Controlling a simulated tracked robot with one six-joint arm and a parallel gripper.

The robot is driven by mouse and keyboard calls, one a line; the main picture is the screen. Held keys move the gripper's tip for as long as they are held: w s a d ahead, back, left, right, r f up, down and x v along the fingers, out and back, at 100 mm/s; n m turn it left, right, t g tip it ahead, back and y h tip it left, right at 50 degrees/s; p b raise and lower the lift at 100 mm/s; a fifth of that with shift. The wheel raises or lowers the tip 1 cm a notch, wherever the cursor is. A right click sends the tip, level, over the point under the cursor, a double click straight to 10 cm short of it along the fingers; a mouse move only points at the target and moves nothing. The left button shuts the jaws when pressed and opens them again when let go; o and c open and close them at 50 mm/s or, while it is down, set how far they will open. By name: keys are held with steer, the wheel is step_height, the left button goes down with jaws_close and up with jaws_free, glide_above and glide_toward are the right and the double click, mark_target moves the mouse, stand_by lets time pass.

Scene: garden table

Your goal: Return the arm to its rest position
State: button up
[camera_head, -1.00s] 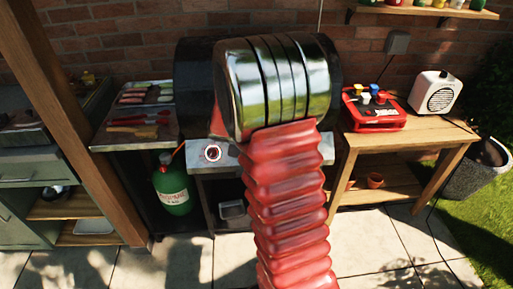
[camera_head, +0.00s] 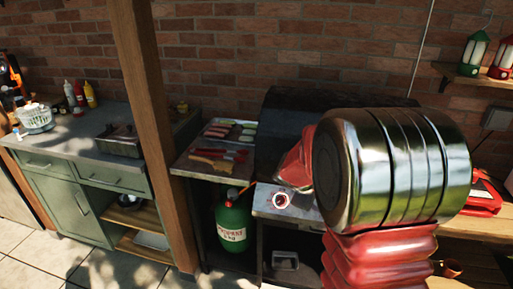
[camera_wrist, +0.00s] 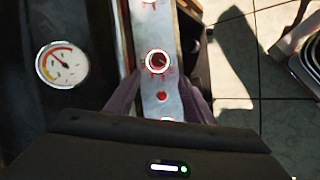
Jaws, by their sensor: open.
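My arm, with its shiny metal joint and red ribbed sleeve, fills the right of the head view in front of the grill (camera_head: 312,108). My gripper (camera_wrist: 160,97) shows in the wrist view, its two fingers apart with nothing held between them. Beyond the fingers is the grill's pale front panel with a red ringed knob (camera_wrist: 158,62). A round gauge (camera_wrist: 62,64) is on the dark lid to the left. The gap between fingers and panel is hard to judge. In the head view my gripper is hidden behind the arm.
A side shelf (camera_head: 188,166) with food and tools is left of the grill, above a green gas bottle (camera_head: 232,224). A wooden post (camera_head: 152,130) stands further left, beside a cabinet counter (camera_head: 62,142). A wooden table (camera_head: 480,226) is partly hidden at right.

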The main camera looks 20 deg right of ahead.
steer(key=s+a+m+g+y, duration=0.2)
steer(key=s+a+m, duration=0.2)
steer(key=s+a, duration=0.4)
steer(key=s+a+r+m+t+y, duration=0.1)
steer(key=s+a+r+t+y, duration=0.1)
steer(key=s+a+r, duration=0.4)
steer(key=s+a+r+m+t+y, duration=0.1)
steer(key=s+a+r+t+y, duration=0.1)
steer(key=s+a+r, duration=0.5)
steer(key=a+y, duration=0.1)
steer(key=a, duration=0.5)
steer(key=shift+s+a+m+t, duration=0.3)
steer(key=shift+s+a, duration=0.05)
steer(key=shift+c, duration=0.3)
